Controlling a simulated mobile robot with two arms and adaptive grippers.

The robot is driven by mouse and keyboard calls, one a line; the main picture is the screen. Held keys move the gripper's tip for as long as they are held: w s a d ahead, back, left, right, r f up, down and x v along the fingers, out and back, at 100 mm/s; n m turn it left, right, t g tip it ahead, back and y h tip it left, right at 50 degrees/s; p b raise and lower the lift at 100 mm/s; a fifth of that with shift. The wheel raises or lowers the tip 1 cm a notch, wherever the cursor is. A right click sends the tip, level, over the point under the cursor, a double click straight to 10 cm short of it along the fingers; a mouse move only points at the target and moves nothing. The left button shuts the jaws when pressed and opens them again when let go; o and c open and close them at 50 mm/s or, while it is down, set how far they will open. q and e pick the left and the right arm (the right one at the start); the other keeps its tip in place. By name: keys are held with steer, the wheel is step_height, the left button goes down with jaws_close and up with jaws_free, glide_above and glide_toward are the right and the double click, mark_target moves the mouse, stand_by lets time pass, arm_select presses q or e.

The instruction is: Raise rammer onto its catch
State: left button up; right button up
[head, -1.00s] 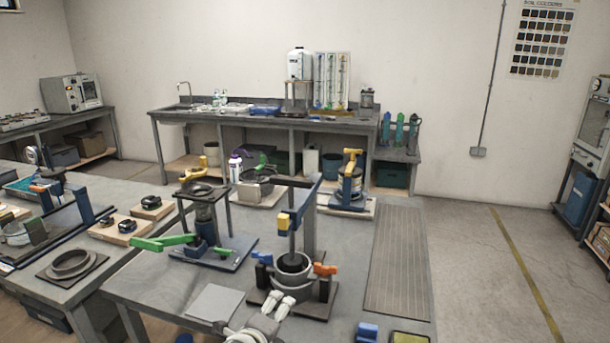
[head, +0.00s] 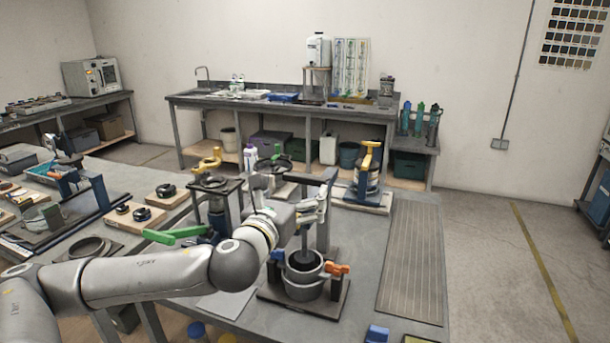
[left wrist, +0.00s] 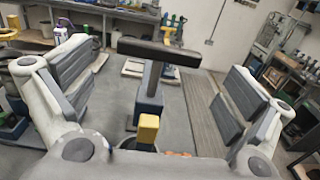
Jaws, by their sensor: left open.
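The rammer stand is on the near bench. In the head view, its dark rammer rod (head: 304,238) rises upright from a grey round mould (head: 304,287) with blue and orange clamps. In the left wrist view, a dark crossbar (left wrist: 158,51) on a post and a yellow block (left wrist: 149,128), with blue behind it, show between my fingers. My left gripper (head: 316,205) is open and empty at the upper part of the stand, and hides much of it in the head view. Its padded fingers (left wrist: 158,80) are wide apart, one on each side of the crossbar. My right gripper is not in view.
A green-handled device (head: 180,235) stands left of the stand, partly behind my left arm. A blue and yellow press (head: 368,175) stands behind. A ribbed grey mat (head: 412,262) lies clear to the right. A small blue block (head: 377,333) is at the front.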

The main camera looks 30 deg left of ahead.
mark_target(303, 181)
arm_select(q)
steer(key=p+x, duration=0.1)
steer(key=x, duration=0.5)
steer(key=shift+w, duration=0.3)
steer(key=shift+c, duration=0.4)
